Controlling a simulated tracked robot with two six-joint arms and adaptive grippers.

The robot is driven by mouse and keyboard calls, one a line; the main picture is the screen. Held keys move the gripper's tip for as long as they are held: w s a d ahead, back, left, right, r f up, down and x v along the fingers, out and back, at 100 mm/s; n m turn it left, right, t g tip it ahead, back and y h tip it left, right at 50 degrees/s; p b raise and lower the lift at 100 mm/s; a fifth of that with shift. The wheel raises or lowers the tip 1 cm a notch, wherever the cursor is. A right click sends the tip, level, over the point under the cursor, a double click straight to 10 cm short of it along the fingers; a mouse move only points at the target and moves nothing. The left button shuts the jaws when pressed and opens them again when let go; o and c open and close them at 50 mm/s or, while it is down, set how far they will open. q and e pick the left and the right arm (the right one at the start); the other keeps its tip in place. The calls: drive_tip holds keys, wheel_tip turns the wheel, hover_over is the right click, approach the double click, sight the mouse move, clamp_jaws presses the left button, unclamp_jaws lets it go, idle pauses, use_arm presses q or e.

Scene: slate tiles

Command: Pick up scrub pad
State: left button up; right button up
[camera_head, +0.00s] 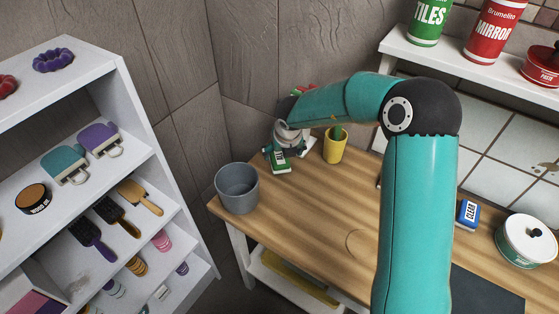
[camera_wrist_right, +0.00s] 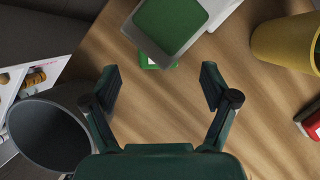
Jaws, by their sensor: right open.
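A green-faced block with pale grey sides (camera_wrist_right: 172,24), which looks like the scrub pad, is at the top of the right wrist view. A smaller green item with a white patch (camera_wrist_right: 154,63) shows just below it, partly hidden. In the head view a green item with a white label (camera_head: 280,166) sits at the back left of the wooden table, under my right gripper (camera_head: 286,148). In the right wrist view my right gripper (camera_wrist_right: 160,85) is open, with nothing between its fingers; the block is beyond the fingertips. My left gripper is not in view.
A grey bucket (camera_head: 237,188) stands at the table's left corner. A yellow cup (camera_head: 335,146) stands right of the gripper. A white shelf (camera_head: 128,103) with brushes is at left. A blue box (camera_head: 467,214) and white pot (camera_head: 526,240) are at right. The table's middle is clear.

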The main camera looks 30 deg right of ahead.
sight(280, 161)
drive_tip(key=shift+a+x, duration=0.1)
drive_tip(key=shift+x, duration=1.3)
drive_tip(key=shift+a+x, duration=0.15)
drive_tip(key=shift+x, duration=1.25)
drive_tip(key=shift+s+f, duration=0.1)
drive_tip(key=c, duration=1.2)
drive_tip(key=shift+c, duration=0.2)
drive_tip(key=shift+r, duration=0.75)
wheel_tip(280, 161, up, 2)
drive_tip(key=shift+r, duration=0.15)
drive_tip(key=s+a+b, duration=0.1)
drive_tip(key=s+a, duration=0.1)
drive_tip(key=s, duration=0.3)
drive_tip(key=s+a+b, duration=0.2)
drive_tip(key=s, duration=0.3)
drive_tip(key=s+a+b, duration=0.1)
drive_tip(key=s+a, duration=0.1)
drive_tip(key=s, duration=0.3)
drive_tip(key=shift+s+a, duration=0.25)
drive_tip(key=shift+a, duration=0.05)
drive_tip(key=shift+s+a, duration=0.2)
drive_tip(key=shift+s, duration=0.35)
